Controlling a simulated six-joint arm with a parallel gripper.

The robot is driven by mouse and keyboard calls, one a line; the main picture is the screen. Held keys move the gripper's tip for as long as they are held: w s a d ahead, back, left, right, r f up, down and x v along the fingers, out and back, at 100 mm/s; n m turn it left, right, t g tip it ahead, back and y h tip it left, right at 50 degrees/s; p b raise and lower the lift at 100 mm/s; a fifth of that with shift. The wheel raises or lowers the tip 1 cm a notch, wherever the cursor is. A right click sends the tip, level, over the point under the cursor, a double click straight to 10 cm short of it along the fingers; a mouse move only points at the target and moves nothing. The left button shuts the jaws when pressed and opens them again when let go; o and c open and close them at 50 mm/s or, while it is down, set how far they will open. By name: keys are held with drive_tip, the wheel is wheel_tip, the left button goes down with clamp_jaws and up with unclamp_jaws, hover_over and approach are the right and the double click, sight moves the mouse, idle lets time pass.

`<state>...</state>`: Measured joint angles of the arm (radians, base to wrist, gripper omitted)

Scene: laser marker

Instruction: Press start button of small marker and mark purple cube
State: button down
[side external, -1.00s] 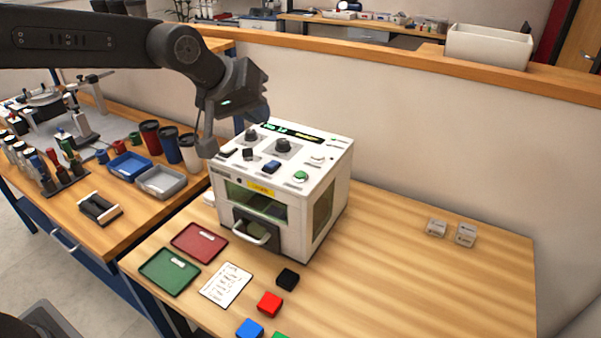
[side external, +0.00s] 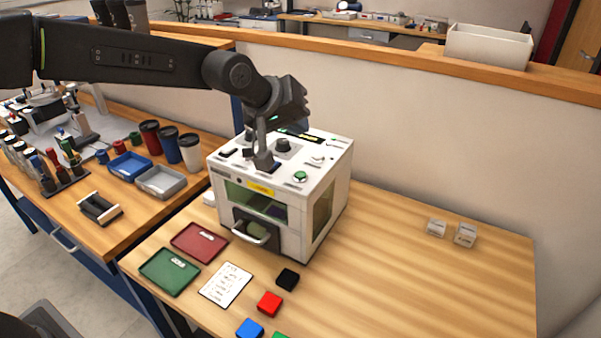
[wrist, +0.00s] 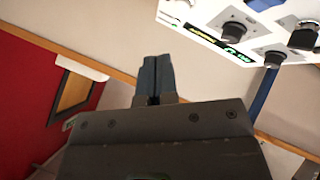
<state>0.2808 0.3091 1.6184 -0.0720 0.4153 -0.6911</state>
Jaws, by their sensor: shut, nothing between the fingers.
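The small marker (side external: 315,215) is a white box on the wooden table, with a window in its front and a handle below it. Its sloping top holds dark knobs, a lit display and a round green button (side external: 300,176) near the front right. A dim purple patch (side external: 276,212) shows through the front window; its shape is not clear. My gripper (side external: 264,164) is shut and empty. Its tips are over the top panel, left of the green button; contact cannot be told. In the wrist view, my shut fingers (wrist: 155,78) are in the middle and the marker's panel (wrist: 205,15) is at upper right.
Red (side external: 200,242) and green (side external: 169,272) trays, a paper sheet (side external: 225,284) and black, red and blue blocks lie in front of the marker. Two pale cubes (side external: 465,235) stand at the right.

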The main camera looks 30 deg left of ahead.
sight(298, 173)
drive_tip(key=shift+f, duration=3.5)
drive_tip(key=shift+f, duration=0.1)
drive_tip(key=shift+f, duration=0.3)
drive_tip(key=shift+f, duration=0.45)
drive_tip(key=shift+r, duration=0.85)
drive_tip(key=shift+r, duration=2.5)
drive_tip(key=shift+s, duration=0.1)
